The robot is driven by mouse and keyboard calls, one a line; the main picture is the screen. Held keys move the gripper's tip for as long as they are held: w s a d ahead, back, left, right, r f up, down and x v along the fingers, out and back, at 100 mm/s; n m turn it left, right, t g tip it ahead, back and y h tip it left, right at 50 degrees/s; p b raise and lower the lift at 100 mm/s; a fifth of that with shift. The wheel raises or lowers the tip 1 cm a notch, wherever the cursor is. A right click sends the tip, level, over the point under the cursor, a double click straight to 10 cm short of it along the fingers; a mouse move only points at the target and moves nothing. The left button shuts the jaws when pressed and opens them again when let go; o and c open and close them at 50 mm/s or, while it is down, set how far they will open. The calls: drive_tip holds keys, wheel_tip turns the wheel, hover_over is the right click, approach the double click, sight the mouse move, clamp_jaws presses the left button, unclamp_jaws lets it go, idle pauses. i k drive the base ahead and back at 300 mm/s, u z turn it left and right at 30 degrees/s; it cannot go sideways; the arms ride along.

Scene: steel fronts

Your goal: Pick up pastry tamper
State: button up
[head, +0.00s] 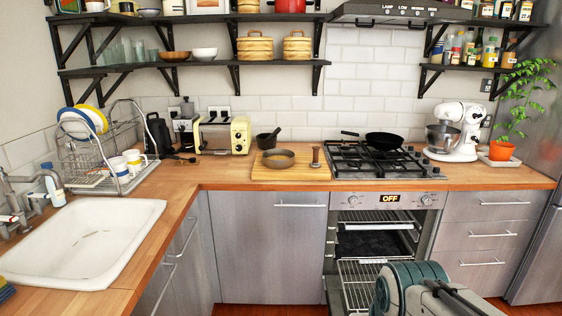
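The pastry tamper (316,157) appears to be the small brown wooden piece standing upright at the right end of a wooden cutting board (262,178). The board lies on the wooden counter just left of the gas hob. A shallow brown bowl or pan (278,159) sits on the same board, left of the tamper and apart from it. Part of my arm shows at the bottom right, in front of the oven, well below and short of the counter. My gripper's fingers cannot be seen.
The black hob (375,160) with a frying pan (384,141) is right of the board. A dark mortar (266,141) stands behind the board, a toaster (222,135) to the left. The oven (375,245) stands open below the hob. Shelves (190,65) hang above.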

sight(315, 164)
drive_tip(key=u, duration=0.35)
drive_tip(key=i, duration=2.8)
drive_tip(key=z, duration=0.4)
